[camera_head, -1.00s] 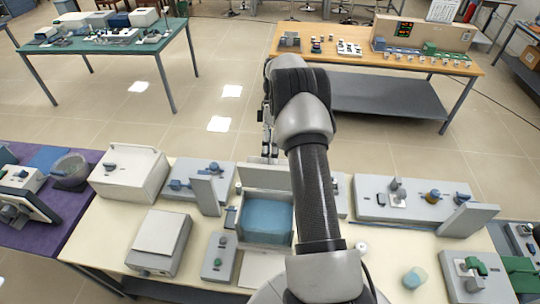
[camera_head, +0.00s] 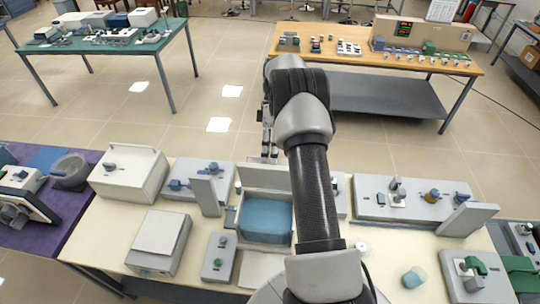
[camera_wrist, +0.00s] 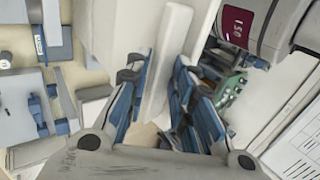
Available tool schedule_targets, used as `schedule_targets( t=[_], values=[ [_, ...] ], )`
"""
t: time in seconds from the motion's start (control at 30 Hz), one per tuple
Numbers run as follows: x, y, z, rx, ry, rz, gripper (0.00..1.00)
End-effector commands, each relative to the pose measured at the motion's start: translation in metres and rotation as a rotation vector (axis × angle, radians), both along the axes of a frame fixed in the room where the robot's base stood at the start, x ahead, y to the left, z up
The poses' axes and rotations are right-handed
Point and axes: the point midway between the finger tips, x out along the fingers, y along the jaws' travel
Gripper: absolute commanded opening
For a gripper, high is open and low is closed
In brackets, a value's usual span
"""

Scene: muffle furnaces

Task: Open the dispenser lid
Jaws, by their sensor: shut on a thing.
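The dispenser is a pale open-topped box with a blue inside (camera_head: 266,220), left of my arm on the cream table. Its pale lid (camera_head: 264,177) stands raised at the box's far side. My gripper (camera_head: 269,152) is at the lid's far edge, partly hidden behind my arm and the lid. In the wrist view my gripper (camera_wrist: 160,88) has its two blue-padded fingers on either side of a long pale panel, which looks like the lid (camera_wrist: 168,55). The contact between fingers and panel is partly hidden.
A grey unit with blue knobs (camera_head: 205,190) stands close left of the dispenser. A small box with a green button (camera_head: 218,262) is in front of it. A long unit with knobs (camera_head: 410,203) stands right of my arm. Open floor lies beyond the table.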

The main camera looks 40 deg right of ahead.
Motion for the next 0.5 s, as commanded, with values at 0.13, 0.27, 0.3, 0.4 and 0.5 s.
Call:
schedule_targets(
  t=[0.13,0.27,0.3,0.4,0.5],
  values=[
    [-0.0016,-0.0035,-0.022,-0.014,0.0,0.001,0.0],
    [-0.0016,-0.0035,-0.022,-0.014,0.0,0.001,0.24],
    [-0.0016,-0.0036,-0.0219,-0.014,0.0,0.001,0.26],
    [-0.0013,-0.0038,-0.0213,-0.014,-0.001,0.001,0.35],
    [-0.0011,-0.0039,-0.0208,-0.015,-0.002,0.001,0.4]
  ],
)
